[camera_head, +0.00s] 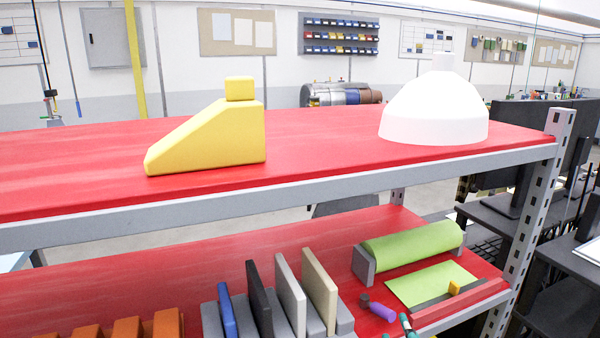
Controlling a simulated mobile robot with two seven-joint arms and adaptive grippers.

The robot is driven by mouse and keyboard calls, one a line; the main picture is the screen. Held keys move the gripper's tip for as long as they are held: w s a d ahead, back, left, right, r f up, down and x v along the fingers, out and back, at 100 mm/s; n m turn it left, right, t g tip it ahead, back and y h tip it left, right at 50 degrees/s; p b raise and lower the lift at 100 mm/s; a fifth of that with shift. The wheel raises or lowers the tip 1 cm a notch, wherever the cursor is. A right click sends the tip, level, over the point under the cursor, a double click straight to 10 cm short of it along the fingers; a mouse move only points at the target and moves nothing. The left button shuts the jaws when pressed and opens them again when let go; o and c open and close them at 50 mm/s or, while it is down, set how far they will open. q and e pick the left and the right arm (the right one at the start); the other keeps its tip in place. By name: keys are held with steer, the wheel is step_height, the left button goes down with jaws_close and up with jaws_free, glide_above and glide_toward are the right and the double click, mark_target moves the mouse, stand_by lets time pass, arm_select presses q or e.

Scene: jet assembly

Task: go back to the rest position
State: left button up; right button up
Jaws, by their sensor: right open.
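Only small teal-and-dark tips of my right gripper (397,329) show at the bottom edge, right of centre. They stand apart, with nothing seen between them. They appear in front of the lower red shelf, close to a purple cylinder (382,311) in the picture. The rest of this gripper is below the frame. My left gripper is out of view.
The upper red shelf (320,150) holds a yellow wedge-shaped block (215,135) and a white dome (433,110). The lower red shelf (150,275) holds upright panels (290,290), orange blocks (165,326) and a green roll (412,243). A perforated post (540,190) stands right.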

steer(key=s+d+f+m+g, duration=0.1)
steer(key=s+f+m+g, duration=0.3)
steer(key=s+f+g, duration=1.45)
steer(key=s+f+t, duration=0.2)
steer(key=s+f, duration=0.2)
steer(key=f, duration=1)
steer(key=s+f+t, duration=0.2)
steer(key=s+f, duration=0.2)
steer(key=f, duration=1)
steer(key=s+d+f+g, duration=0.1)
steer(key=s+d+f, duration=0.2)
steer(key=s+f, duration=0.9)
steer(key=s, duration=0.3)
steer(key=shift+g+y, duration=0.3)
steer(key=shift+g, duration=0.05)
steer(key=shift+s, duration=0.1)
